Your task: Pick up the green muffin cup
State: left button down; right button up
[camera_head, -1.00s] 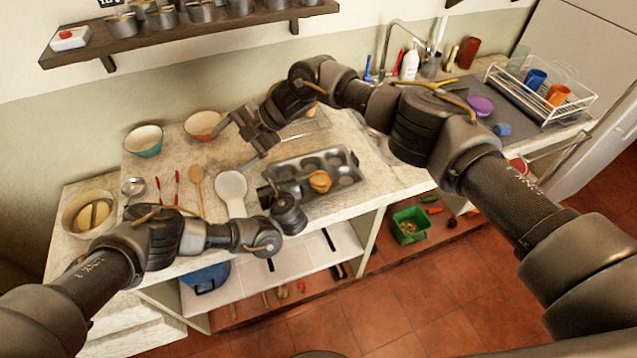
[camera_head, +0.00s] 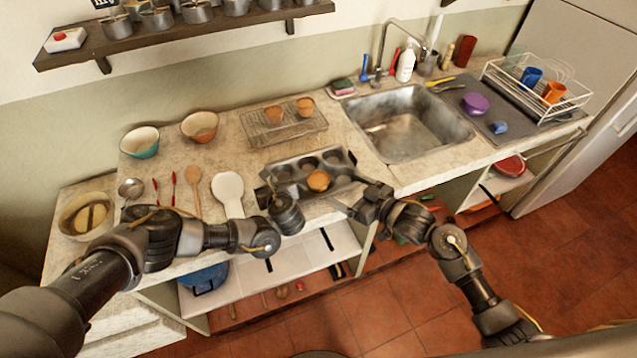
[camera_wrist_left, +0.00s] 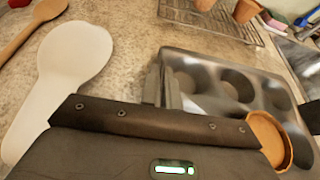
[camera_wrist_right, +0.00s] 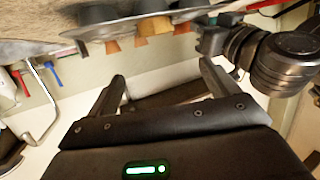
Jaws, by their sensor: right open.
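I see no muffin cup that is clearly green. My right gripper (camera_head: 346,194) is open and empty, just right of and below the tin, near the counter's front edge. The right wrist view shows its spread fingers (camera_wrist_right: 165,95).
The sink (camera_head: 405,125) is to the right. Open shelves (camera_head: 300,262) lie below the counter.

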aim_at(320, 180)
jog(key=shift+h, duration=0.3)
jog(key=x, duration=0.3)
jog(key=f+x, duration=0.1)
jog(key=x, duration=0.3)
jog(key=f+x, duration=0.1)
jog(key=x, duration=0.2)
jog(key=shift+s, duration=0.1)
jog(key=shift+d, duration=0.1)
jog(key=shift+c, duration=0.4)
jog(key=c, duration=1)
